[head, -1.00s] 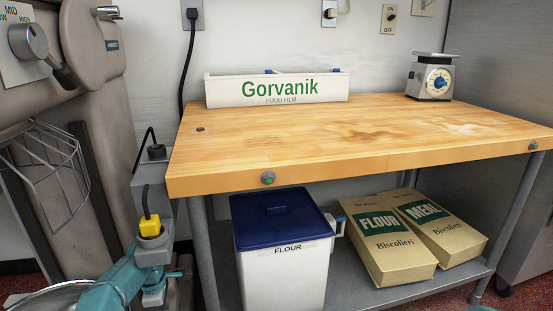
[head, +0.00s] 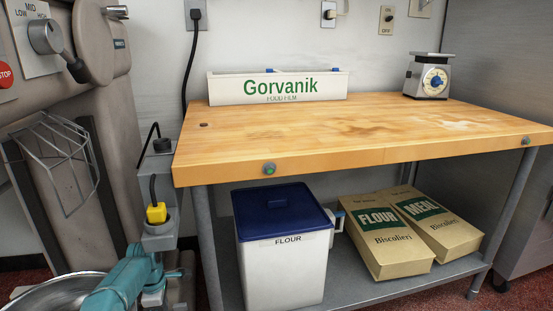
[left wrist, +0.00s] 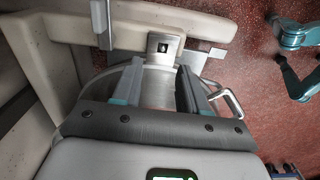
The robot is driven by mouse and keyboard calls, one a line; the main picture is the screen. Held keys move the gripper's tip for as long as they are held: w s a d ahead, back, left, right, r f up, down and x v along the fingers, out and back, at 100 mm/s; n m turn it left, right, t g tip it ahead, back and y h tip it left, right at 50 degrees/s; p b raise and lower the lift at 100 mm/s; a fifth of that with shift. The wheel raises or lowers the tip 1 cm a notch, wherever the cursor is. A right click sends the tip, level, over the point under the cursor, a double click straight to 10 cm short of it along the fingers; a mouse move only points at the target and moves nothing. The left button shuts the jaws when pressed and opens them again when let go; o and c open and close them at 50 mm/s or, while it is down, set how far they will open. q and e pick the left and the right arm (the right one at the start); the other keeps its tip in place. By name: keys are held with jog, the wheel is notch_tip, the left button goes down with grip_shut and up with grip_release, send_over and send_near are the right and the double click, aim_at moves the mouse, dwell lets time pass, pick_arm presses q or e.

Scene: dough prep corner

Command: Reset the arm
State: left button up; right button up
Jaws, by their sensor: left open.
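My left gripper (left wrist: 159,72) shows in the left wrist view with its two fingers apart. Nothing is held between them. Beyond the fingers are a shiny metal bowl (left wrist: 155,92) with a wire handle at its right, and pale machine parts. In the head view, part of my teal left arm (head: 122,284) shows at the lower left, beside the bowl's rim. The left gripper's fingers cannot be made out there. My right gripper is in neither view.
A large mixer (head: 100,120) with a wire guard stands at the left. A wooden table (head: 330,135) bears a film box (head: 225,91) and a scale (head: 428,76). Its lower shelf holds a flour bin (head: 280,265) and two paper sacks (head: 385,240). The tabletop's middle is clear.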

pick_arm(q)
jog(key=s+d+f+m+g+h, duration=0.1)
jog(key=s+d+f+m+h, duration=0.15)
jog(key=s+d+f, duration=0.5)
jog(key=s+d+f+m+g+h, duration=0.15)
jog(key=s+d+f+m, duration=0.3)
jog(key=s, duration=0.65)
jog(key=s+d+f+m+t, duration=0.1)
jog(key=s+d+m, duration=0.3)
jog(key=s, duration=0.5)
jog(key=s+d+m+t, duration=0.1)
jog(key=s+d+m, duration=0.3)
jog(key=s, duration=0.5)
notch_tip(320, 180, up, 31)
jog(key=w+m+p, duration=0.2)
jog(key=m+p, duration=0.1)
jog(key=p, duration=2.8)
jog(key=shift+t+p, duration=0.35)
jog(key=shift+t, duration=0.1)
jog(key=shift+f, duration=0.15)
jog(key=shift+s+a, duration=0.1)
